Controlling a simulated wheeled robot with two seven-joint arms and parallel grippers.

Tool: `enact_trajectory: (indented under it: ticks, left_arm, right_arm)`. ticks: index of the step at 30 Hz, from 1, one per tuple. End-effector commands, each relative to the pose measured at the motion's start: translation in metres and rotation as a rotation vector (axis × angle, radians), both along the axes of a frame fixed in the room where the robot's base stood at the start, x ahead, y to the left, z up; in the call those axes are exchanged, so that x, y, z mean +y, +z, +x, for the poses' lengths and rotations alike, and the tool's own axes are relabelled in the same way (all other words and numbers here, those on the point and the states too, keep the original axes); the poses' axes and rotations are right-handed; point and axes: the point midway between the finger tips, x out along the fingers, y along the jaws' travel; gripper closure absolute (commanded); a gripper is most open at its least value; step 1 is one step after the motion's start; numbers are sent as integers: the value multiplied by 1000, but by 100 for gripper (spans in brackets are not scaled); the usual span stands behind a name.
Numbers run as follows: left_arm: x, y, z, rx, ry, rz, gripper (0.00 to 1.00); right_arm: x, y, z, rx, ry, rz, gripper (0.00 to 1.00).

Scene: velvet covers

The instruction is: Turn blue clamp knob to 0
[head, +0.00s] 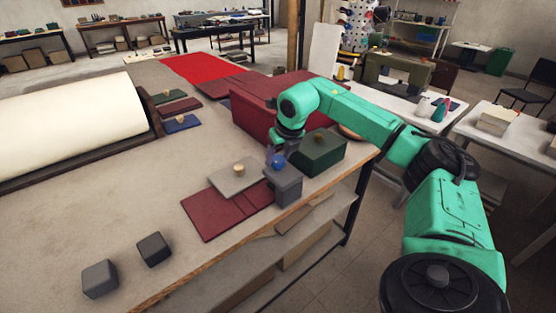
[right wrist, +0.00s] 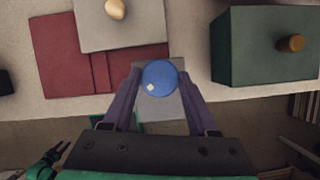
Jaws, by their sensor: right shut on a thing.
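The blue clamp knob (head: 277,161) is a round ball on top of a grey block (head: 287,186) near the table's right front edge. In the right wrist view the knob (right wrist: 160,78) lies between the two fingers, with a small pale mark on its lower left. My right gripper (head: 279,150) comes down from above and is shut on the knob; in the right wrist view its fingers (right wrist: 160,84) touch both sides. No number scale can be made out. My left gripper is not clearly seen in the head view.
A grey plate with a wooden knob (head: 228,182) lies on a dark red folded cover (head: 205,212) left of the clamp. A green box (head: 322,155) stands close on the right. Two dark blocks (head: 154,249) sit front left. A cream roll (head: 70,120) lies behind them.

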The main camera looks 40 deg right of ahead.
Motion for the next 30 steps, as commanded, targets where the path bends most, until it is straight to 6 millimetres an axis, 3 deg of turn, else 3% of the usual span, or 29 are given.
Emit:
enact_trajectory:
  ticks: [11, 30]
  left_arm:
    - [0, -1, 0, 1, 0, 0, 50]
    - [0, 24, 0, 1, 1, 0, 50]
  right_arm:
    - [-3, 2, 0, -4, 353, 3, 97]
    - [-5, 4, 2, -6, 872, 1, 97]
